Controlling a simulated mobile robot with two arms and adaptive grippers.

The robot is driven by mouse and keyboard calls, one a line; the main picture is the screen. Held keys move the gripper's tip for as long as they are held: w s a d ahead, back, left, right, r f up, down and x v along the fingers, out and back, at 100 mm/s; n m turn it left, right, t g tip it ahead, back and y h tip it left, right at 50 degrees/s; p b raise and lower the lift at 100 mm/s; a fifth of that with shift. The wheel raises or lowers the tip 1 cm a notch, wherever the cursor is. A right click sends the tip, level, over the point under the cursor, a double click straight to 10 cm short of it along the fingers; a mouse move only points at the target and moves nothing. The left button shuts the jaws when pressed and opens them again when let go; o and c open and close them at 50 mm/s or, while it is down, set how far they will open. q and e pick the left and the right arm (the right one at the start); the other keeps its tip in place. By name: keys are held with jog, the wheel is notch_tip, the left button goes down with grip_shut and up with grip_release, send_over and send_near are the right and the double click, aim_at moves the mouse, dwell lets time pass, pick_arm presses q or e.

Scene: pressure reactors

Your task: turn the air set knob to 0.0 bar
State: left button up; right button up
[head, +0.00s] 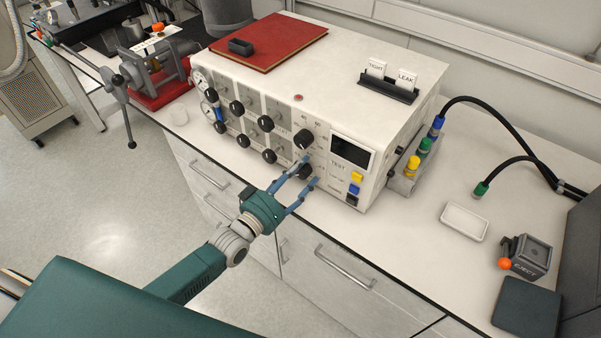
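A white test console (340,80) stands on the bench, its front panel full of black knobs and gauges. A large black knob (303,139) with a printed scale sits left of the dark display (351,152). A lower black knob (304,172) is below it, partly hidden by my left gripper. I cannot read which one is the air set knob, nor any pressure value. My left gripper (312,170) reaches the panel with its blue fingers spread, one on each side of the lower knob. Contact with it cannot be made out. My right gripper is out of view.
Yellow, blue and black buttons (354,189) are close right of my fingers. A red book (268,42) and a card holder (388,89) lie on the console. Hoses (510,117), a white tray (464,222) and an eject box (527,256) are at right. Drawers (340,275) are below.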

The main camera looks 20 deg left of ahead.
pick_arm(q)
jog(key=shift+s+a, duration=0.1)
jog(key=shift+s, duration=0.15)
jog(key=v, duration=1.1)
jog(key=shift+s, duration=0.25)
jog(key=s+a+f+g+y+b, duration=0.1)
jog(key=s+a+f+g+y, duration=0.2)
jog(key=f, duration=0.8)
jog(key=s+a+f+m+g, duration=0.15)
jog(key=s+f, duration=0.35)
jog(key=f, duration=0.7)
jog(key=s+a+f+g+y+b, duration=0.1)
jog(key=s+a+f+g+y, duration=0.2)
jog(key=f, duration=0.8)
jog(key=s+d+f+g, duration=0.1)
jog(key=s+f+g, duration=0.1)
jog(key=s+f, duration=0.4)
jog(key=s+d+f+m+g+b, duration=0.1)
jog(key=s+f, duration=0.5)
jog(key=s, duration=0.7)
jog(key=s+d+f+m+g, duration=0.1)
jog(key=s+d+f+g, duration=0.2)
jog(key=s, duration=0.6)
notch_tip(320, 180, down, 3)
jog(key=shift+s+g+b, duration=0.3)
jog(key=shift+g+b, duration=0.1)
jog(key=shift+g, duration=0.85)
